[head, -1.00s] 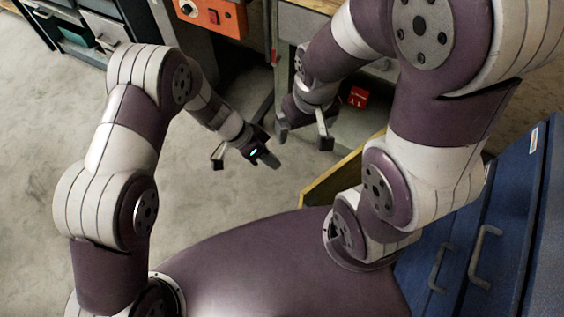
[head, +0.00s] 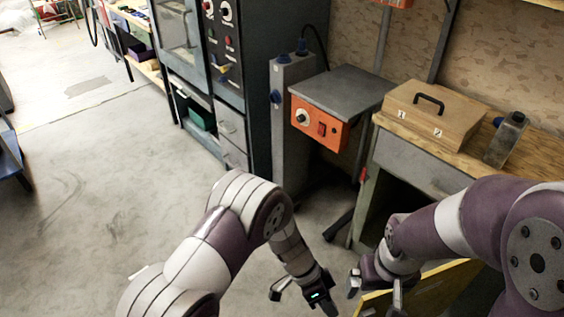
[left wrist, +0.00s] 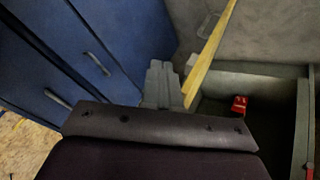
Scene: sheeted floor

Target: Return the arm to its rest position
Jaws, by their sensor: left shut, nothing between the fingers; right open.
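My left arm (head: 185,265) reaches forward in the head view, with its elbow bent and forearm pointing down. My left gripper (head: 328,306) hangs low in front; its closed fingers also show in the left wrist view (left wrist: 161,80), with nothing between them. My right arm (head: 440,228) comes in from the right. My right gripper (head: 376,290) is open and empty, its fingers apart, close to the right of the left gripper. The two grippers look apart from each other.
A yellow-edged board (head: 430,290) lies by the right gripper; its edge also shows in the left wrist view (left wrist: 210,55). A wooden workbench with a case (head: 430,112) and an orange control box (head: 318,124) stand ahead. Blue drawers (left wrist: 95,50) are close. Open floor (head: 90,180) lies left.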

